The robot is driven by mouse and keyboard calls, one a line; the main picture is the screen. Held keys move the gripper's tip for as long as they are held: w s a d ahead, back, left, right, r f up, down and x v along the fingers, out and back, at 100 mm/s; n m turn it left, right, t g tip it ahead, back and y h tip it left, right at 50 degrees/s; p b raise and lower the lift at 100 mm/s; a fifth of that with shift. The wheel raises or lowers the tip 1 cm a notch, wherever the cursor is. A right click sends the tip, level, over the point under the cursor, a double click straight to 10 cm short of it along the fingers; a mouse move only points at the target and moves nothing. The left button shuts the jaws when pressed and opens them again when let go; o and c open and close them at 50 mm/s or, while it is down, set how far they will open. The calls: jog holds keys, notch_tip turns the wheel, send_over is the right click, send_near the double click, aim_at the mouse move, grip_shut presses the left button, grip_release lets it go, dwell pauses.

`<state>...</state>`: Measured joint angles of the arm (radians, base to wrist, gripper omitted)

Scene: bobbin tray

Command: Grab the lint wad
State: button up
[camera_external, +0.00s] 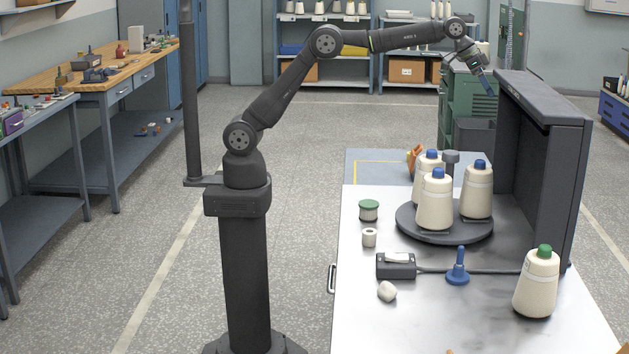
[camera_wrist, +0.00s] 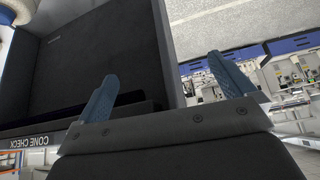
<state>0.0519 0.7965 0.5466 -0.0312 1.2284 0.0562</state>
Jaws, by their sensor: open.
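A small off-white lump, which looks like the lint wad (camera_external: 387,291), lies on the front left of the metal table, just in front of a small dark box. My gripper (camera_external: 487,82) is high at the back right, beside the top of a dark upright hood and far from the wad. In the wrist view my gripper (camera_wrist: 166,82) shows two blue fingers spread wide with nothing between them. The wad is not in the wrist view.
A dark turntable (camera_external: 445,232) bears three cones with blue tops. A green-topped cone (camera_external: 537,285), a blue peg (camera_external: 457,268), a green-lidded spool (camera_external: 369,210) and a small white roll (camera_external: 369,238) stand around it. The dark hood (camera_external: 545,150) rises at the right.

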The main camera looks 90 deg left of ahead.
jog(key=c, duration=0.6)
jog(key=m+g+h, duration=0.4)
jog(key=m+g, duration=0.2)
jog(key=m, duration=0.9)
send_over(388, 290)
jog(key=a, duration=0.5)
jog(key=f, duration=2.9)
jog(key=shift+s+d, duration=0.15)
jog(key=shift+d, duration=0.1)
jog(key=shift+x, duration=2.7)
